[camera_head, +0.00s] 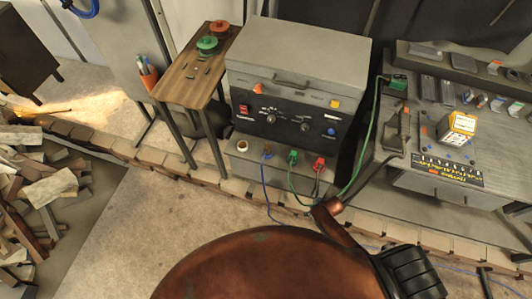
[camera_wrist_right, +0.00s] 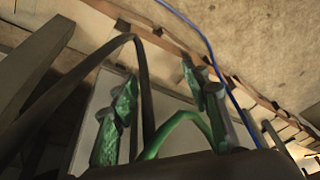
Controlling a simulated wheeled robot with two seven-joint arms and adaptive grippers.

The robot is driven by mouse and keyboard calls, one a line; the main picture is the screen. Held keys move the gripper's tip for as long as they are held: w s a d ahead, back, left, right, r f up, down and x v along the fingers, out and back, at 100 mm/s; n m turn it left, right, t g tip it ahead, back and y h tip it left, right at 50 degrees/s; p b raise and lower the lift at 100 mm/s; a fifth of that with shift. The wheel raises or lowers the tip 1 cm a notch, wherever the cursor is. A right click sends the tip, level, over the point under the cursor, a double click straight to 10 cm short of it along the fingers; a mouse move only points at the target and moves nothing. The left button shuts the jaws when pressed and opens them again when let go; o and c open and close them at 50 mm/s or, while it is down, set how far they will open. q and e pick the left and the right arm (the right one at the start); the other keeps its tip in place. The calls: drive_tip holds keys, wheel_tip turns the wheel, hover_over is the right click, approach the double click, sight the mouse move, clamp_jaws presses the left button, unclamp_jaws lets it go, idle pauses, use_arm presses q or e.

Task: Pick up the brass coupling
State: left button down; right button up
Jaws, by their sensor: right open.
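I cannot identify the brass coupling with certainty. Either is too small to name as the coupling. My right gripper (camera_wrist_right: 160,72) shows in the right wrist view as two greenish, angular fingers standing apart. It is open, with no object clearly held between them. Neither gripper can be made out in the head view, and its lower middle is blocked.
A narrow wooden table (camera_head: 190,72) with spools stands left of the machine. A grey workbench (camera_head: 440,190) with small parts stands right. Cables hang from the machine's front; a blue cable (camera_wrist_right: 195,30) also crosses the wrist view. Rubble (camera_head: 40,185) lies at far left.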

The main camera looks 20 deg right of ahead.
drive_tip(key=w+a+r+n+y+b, duration=0.15)
drive_tip(key=w+a+r+b, duration=0.35)
drive_tip(key=w, duration=0.5)
use_arm(q)
drive_tip(key=s+f+b, duration=0.3)
drive_tip(key=f+b, duration=0.1)
drive_tip(key=f, duration=0.6)
use_arm(e)
wheel_tip(320, 180, up, 24)
drive_tip(key=n+y, duration=0.1)
drive_tip(key=n, duration=0.6)
hover_over(269, 146)
drive_tip(key=s+d, duration=0.1)
drive_tip(key=d, duration=0.2)
drive_tip(key=shift+w+a+f+g+b, duration=0.1)
drive_tip(key=shift+a+f+g+b, duration=0.25)
drive_tip(key=shift+a+f, duration=0.45)
drive_tip(key=shift+f, duration=0.35)
drive_tip(key=b+x, duration=0.2)
drive_tip(key=x, duration=0.1)
drive_tip(key=shift+a+f, duration=0.25)
drive_tip(key=shift+w+a+f, duration=0.1)
drive_tip(key=shift+w+f, duration=0.05)
drive_tip(key=shift+f, duration=0.15)
use_arm(q)
drive_tip(key=w+r, duration=0.3)
drive_tip(key=w, duration=0.6)
drive_tip(key=shift+d+n+g, duration=0.3)
drive_tip(key=shift+d+g, duration=0.05)
drive_tip(key=shift+g, duration=0.05)
